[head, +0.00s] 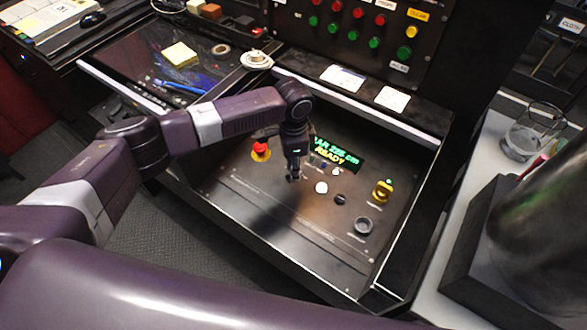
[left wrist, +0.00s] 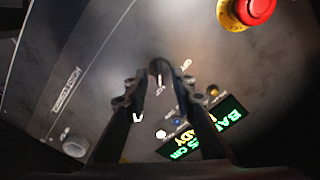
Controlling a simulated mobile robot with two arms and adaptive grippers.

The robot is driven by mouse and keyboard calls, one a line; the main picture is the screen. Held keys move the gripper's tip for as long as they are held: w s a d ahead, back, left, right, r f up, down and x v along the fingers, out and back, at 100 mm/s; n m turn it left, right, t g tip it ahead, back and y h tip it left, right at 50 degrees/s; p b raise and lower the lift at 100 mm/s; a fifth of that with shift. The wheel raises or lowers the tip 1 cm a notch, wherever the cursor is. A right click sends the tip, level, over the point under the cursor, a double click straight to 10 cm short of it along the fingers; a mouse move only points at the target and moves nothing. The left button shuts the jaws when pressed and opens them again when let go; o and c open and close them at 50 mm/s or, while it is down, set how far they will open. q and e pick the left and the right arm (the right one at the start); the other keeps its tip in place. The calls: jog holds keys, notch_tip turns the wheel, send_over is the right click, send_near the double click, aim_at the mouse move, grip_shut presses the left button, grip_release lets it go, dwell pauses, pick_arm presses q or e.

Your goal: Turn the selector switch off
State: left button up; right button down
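The selector switch appears to be the small dark knob (left wrist: 160,67) with a pale mark, on the sloped dark panel (left wrist: 110,55) in the left wrist view. Small white labels beside it are too blurred to read. My left gripper (left wrist: 159,85) has its two dark fingers apart, one on each side of the knob in the picture. I cannot tell if they touch it. In the head view the left gripper (head: 293,172) points down at the panel (head: 262,205), and it seems to hide the knob. My right gripper does not show.
A red emergency button (head: 260,148) sits left of the gripper. A lit green and yellow display (head: 345,160), a white button (head: 321,188), a yellow control (head: 382,190) and a grey round control (head: 363,226) lie to the right. The lower left panel is clear.

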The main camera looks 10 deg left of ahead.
pick_arm(q)
jog(key=shift+f, duration=0.35)
grip_shut()
